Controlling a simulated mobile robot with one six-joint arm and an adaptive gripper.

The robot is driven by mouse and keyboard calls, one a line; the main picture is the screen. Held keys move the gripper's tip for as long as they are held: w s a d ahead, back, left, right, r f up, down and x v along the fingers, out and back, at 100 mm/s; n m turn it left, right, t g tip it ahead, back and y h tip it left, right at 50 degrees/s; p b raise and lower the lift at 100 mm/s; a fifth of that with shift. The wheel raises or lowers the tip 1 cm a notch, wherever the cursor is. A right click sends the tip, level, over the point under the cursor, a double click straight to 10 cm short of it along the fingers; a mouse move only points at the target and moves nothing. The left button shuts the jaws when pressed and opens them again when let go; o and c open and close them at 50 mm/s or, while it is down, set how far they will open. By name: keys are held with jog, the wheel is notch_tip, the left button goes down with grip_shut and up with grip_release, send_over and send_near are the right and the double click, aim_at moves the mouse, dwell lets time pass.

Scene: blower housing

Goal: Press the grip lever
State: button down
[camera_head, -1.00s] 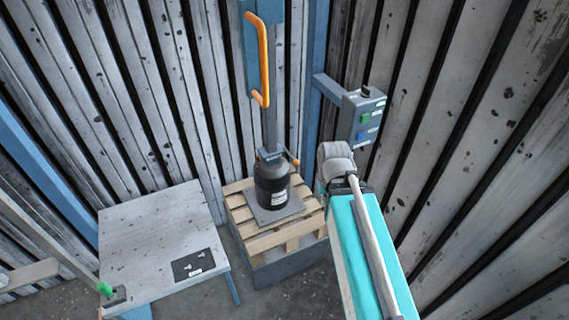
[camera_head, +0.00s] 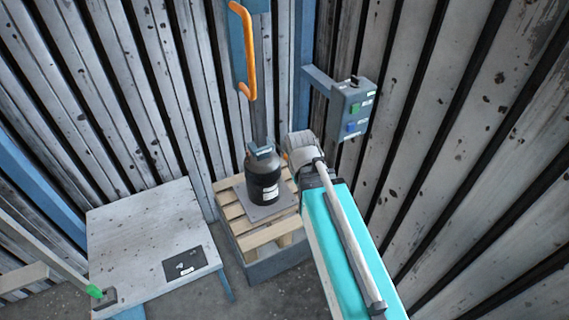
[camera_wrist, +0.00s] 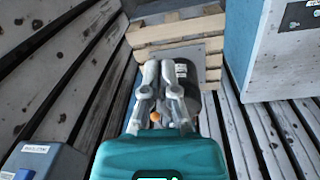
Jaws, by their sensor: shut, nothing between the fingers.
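A black cylinder (camera_head: 264,179) with a white label stands upright on a grey plate, with a blue-grey clamp head (camera_head: 261,150) on top. A small orange piece, perhaps the lever's end, shows beside my gripper (camera_head: 288,152) in the head view; the rest of the lever is hidden. In the wrist view my gripper (camera_wrist: 160,68) is shut and empty, in front of the cylinder (camera_wrist: 187,75). Small orange spots show near the finger bases there. I cannot tell whether my fingers touch the lever.
An orange handle (camera_head: 246,50) hangs on the blue column above the cylinder. A wooden pallet (camera_head: 262,236) bears the plate. A control box (camera_head: 352,108) with green and blue buttons is at the right. A grey table (camera_head: 130,237) stands at the left. Slatted walls close in behind.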

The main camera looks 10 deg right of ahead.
aim_at(280, 149)
jog(key=w+a+f+n+t+h+b, duration=0.25)
jog(key=w+f+n+h+b, duration=0.35)
jog(key=w+f+n+b, duration=0.6)
jog(key=w+a+f+n+t+h+b, duration=0.1)
jog(key=w+a+n+h+b, duration=0.1)
jog(key=w+a+n+b, duration=0.1)
jog(key=w+a+f+n+t+h+b, duration=0.1)
jog(key=w+a+n+h+b, duration=0.1)
jog(key=w+a+n+b, duration=0.2)
jog(key=shift+w+a+b, duration=0.5)
jog(key=shift+w+b, duration=1.2)
jog(key=shift+w, duration=1.25)
jog(key=shift+d+f+t, duration=0.1)
jog(key=shift+t, duration=0.15)
jog(key=b+x, duration=0.5)
jog(key=x, duration=0.5)
jog(key=r+p, duration=0.2)
jog(key=d+r+p, duration=0.1)
jog(key=r+p, duration=0.1)
jog(key=shift+s+r, duration=0.1)
jog(key=shift+s, duration=0.15)
